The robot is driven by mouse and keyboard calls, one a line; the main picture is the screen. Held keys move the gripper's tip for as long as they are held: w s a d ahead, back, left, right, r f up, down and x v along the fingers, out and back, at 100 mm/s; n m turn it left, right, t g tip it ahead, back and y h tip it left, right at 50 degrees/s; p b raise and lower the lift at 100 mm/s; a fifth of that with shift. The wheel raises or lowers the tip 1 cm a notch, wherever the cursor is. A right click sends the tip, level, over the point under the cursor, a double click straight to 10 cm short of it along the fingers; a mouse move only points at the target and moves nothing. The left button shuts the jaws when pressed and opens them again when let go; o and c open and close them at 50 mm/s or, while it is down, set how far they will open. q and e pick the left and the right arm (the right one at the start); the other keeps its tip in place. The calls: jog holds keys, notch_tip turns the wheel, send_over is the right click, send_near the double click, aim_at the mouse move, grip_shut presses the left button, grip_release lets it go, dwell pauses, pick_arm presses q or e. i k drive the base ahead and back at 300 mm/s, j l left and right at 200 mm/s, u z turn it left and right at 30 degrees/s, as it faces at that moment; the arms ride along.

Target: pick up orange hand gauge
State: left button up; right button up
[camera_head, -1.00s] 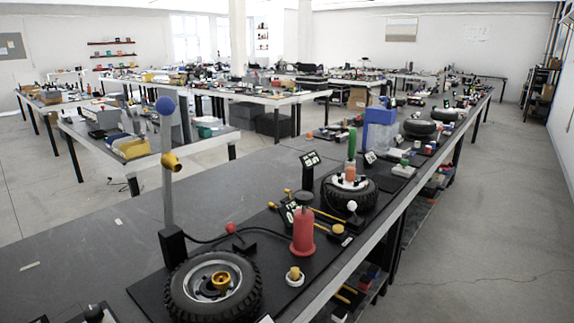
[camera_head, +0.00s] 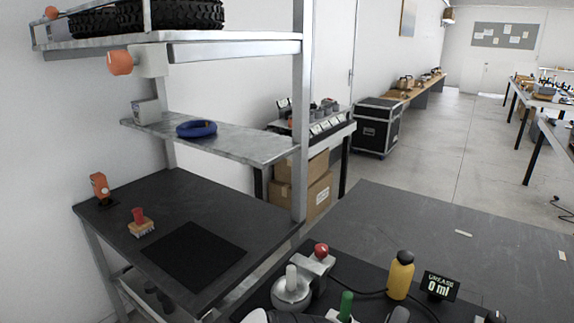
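A small orange upright device (camera_head: 99,186) with a dark base stands at the back left corner of the dark-topped workbench (camera_head: 205,205). It may be the orange hand gauge, but it is too small to be sure. A round orange part (camera_head: 120,62) sticks out from a light block under the upper shelf. Neither of my grippers can be made out in the head view.
A red-handled brush (camera_head: 140,224) and a black mat (camera_head: 194,254) lie on the bench. A metal shelf (camera_head: 225,140) above holds a blue ring (camera_head: 197,128). A nearer table carries a yellow bottle (camera_head: 400,275) and a display (camera_head: 439,286). Floor shows at right.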

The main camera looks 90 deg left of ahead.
aim_at(99, 181)
jog(key=u, duration=4)
jog(key=z, duration=0.4)
jog(key=i+j+z, duration=0.5)
jog(key=z, duration=0.15)
jog(key=i+j+z, duration=0.35)
jog(key=k, duration=0.1)
